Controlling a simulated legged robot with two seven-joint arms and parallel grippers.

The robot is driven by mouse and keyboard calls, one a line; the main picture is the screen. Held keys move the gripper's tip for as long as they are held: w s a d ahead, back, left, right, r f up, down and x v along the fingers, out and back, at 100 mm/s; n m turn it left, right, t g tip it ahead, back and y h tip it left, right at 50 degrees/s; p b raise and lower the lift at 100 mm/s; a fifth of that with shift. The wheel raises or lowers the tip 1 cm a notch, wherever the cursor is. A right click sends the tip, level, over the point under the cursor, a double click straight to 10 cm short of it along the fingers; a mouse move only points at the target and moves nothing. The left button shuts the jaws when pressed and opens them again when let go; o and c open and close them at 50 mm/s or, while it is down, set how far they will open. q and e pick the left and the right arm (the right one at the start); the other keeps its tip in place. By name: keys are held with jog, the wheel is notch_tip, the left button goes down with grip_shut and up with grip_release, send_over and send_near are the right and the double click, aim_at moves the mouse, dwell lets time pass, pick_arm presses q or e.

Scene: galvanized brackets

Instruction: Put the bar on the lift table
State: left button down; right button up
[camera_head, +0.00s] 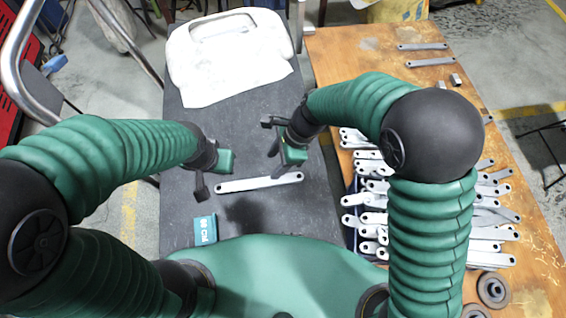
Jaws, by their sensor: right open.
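A light grey metal bar (258,183) with a hole at each end lies flat on the dark grey top of the lift table (290,222), roughly crosswise. My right gripper (281,146) is open and empty above the table, just beyond the bar's right part. My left gripper (213,174) has its fingers apart, with nothing seen between them, near the bar's left end. Both grippers look clear of the bar.
A wooden workbench (345,60) at the right holds many similar bars in a heap (370,219) and round discs (493,289).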

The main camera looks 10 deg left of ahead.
jog(key=s+d+r+n+t+h, duration=0.2)
jog(key=d+n, duration=0.5)
jog(key=d, duration=0.6)
jog(key=s+d+r+n+t+h, duration=0.1)
jog(key=s+d+r+n+h, duration=0.1)
jog(key=d+n, duration=0.5)
jog(key=shift+s+d+r+n+t, duration=0.15)
jog(key=shift+s+d+n+t, duration=0.45)
jog(key=shift+d, duration=2.3)
jog(key=shift+s+d, duration=0.15)
jog(key=shift+d, duration=0.1)
jog(key=shift+a, duration=0.1)
jog(key=shift+c, duration=0.3)
